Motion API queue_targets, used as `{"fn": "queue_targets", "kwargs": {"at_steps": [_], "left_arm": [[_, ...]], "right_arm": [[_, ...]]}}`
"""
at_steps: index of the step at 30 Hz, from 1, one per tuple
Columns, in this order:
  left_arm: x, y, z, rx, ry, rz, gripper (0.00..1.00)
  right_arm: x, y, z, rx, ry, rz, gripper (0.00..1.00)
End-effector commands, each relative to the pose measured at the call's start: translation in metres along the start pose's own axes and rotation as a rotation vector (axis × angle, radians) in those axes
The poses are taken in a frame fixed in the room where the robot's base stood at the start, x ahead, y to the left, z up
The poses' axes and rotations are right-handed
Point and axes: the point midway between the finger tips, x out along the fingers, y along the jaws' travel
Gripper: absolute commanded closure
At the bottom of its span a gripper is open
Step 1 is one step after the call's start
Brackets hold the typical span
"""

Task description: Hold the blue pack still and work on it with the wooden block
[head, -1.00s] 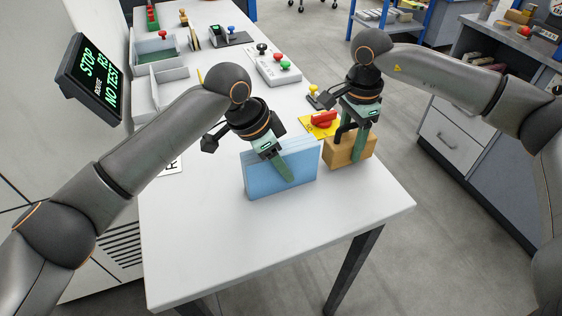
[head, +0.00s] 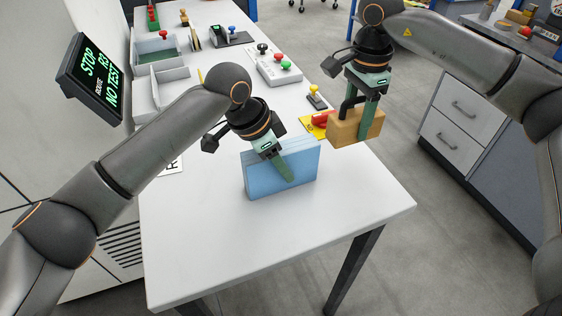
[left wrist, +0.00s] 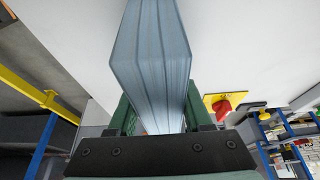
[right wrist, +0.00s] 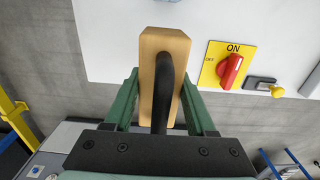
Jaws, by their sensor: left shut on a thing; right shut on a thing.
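The blue pack (head: 258,183) stands upright on its edge on the white table. My left gripper (head: 283,167) is shut on its upper part, and the pack's layered edges show between the fingers in the left wrist view (left wrist: 152,60). The wooden block (head: 347,130) has a dark handle and hangs from my right gripper (head: 366,108), raised above the table near its right edge, apart from the pack. In the right wrist view the block (right wrist: 150,60) sits between the two green fingers, with its handle along it.
A yellow plate with a red switch (head: 318,121) lies on the table behind the pack. A box with coloured buttons (head: 279,68), a yellow knob (head: 313,90) and grey trays (head: 172,90) stand further back. The table front (head: 240,245) is clear.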

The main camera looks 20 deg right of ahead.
Motion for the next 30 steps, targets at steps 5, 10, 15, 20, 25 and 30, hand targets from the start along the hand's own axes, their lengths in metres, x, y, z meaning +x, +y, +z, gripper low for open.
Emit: {"fn": "queue_targets", "kwargs": {"at_steps": [5, 10, 15, 20, 25, 30], "left_arm": [[-0.001, 0.000, 0.000, 0.000, 0.001, -0.001, 0.40], [0.000, 0.000, 0.000, 0.000, 0.001, -0.001, 0.21], [0.000, 0.000, 0.000, 0.000, 0.000, 0.000, 0.15], [-0.002, 0.000, 0.000, 0.000, 0.001, 0.000, 0.15], [-0.020, -0.001, -0.001, 0.001, 0.002, -0.003, 0.15], [-0.057, -0.001, -0.001, 0.002, 0.003, -0.004, 0.15]], "right_arm": [[-0.001, 0.000, 0.000, 0.000, 0.000, -0.002, 1.00], [-0.001, 0.000, 0.000, 0.000, 0.000, -0.002, 1.00], [-0.001, 0.000, 0.000, 0.000, 0.000, -0.002, 1.00], [0.000, 0.000, 0.000, 0.000, 0.000, -0.002, 1.00], [-0.001, 0.000, 0.000, 0.000, 0.000, -0.002, 1.00], [-0.001, 0.000, 0.000, 0.000, 0.000, -0.002, 1.00]]}}
